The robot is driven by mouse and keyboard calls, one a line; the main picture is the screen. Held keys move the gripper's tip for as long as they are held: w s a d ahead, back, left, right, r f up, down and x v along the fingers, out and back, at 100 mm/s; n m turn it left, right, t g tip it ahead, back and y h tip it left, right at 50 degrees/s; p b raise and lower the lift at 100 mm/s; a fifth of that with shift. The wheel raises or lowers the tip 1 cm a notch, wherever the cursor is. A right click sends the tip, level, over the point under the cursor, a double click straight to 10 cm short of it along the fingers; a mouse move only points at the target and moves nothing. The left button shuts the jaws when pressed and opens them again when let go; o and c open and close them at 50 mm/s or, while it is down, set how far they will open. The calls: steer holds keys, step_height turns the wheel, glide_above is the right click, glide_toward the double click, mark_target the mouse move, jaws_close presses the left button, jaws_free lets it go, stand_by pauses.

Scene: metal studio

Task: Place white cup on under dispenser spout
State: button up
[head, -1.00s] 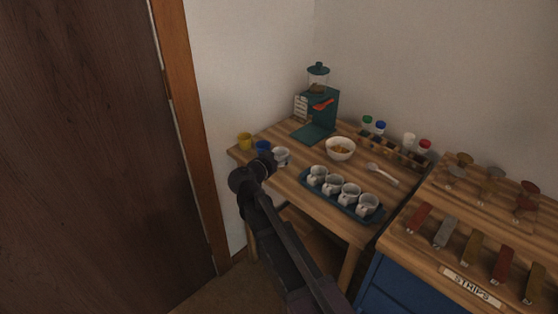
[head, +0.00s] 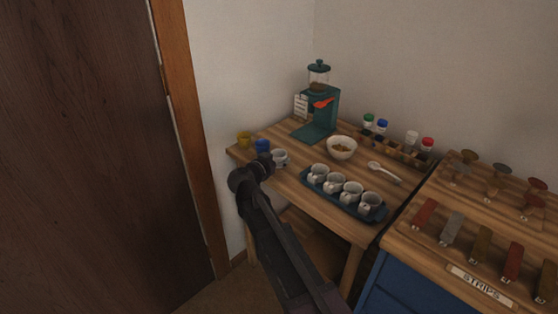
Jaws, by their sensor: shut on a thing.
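The white cup (head: 280,159) is at the left part of the wooden table, right at the end of my arm. My gripper (head: 268,160) is shut on the white cup; the fingers are small and partly hidden by my wrist. I cannot tell whether the cup touches the table. The green dispenser (head: 321,104) stands at the back of the table, with a clear lidded jar on top, a red-orange lever and a flat green base (head: 314,132). The base is empty. The spout is too small to make out.
A yellow cup (head: 244,139) and a blue cup (head: 262,146) stand close to my gripper. A white bowl (head: 342,149) sits right of the dispenser base. A blue tray (head: 319,187) holds several white cups in front. A spoon (head: 385,172) and a jar rack (head: 409,154) lie further right.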

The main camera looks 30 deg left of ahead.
steer(key=shift+f+b, duration=0.3)
steer(key=o, duration=0.9)
steer(key=shift+r, duration=0.1)
steer(key=p+v, duration=0.2)
steer(key=v, duration=1.1)
steer(key=shift+s, duration=0.45)
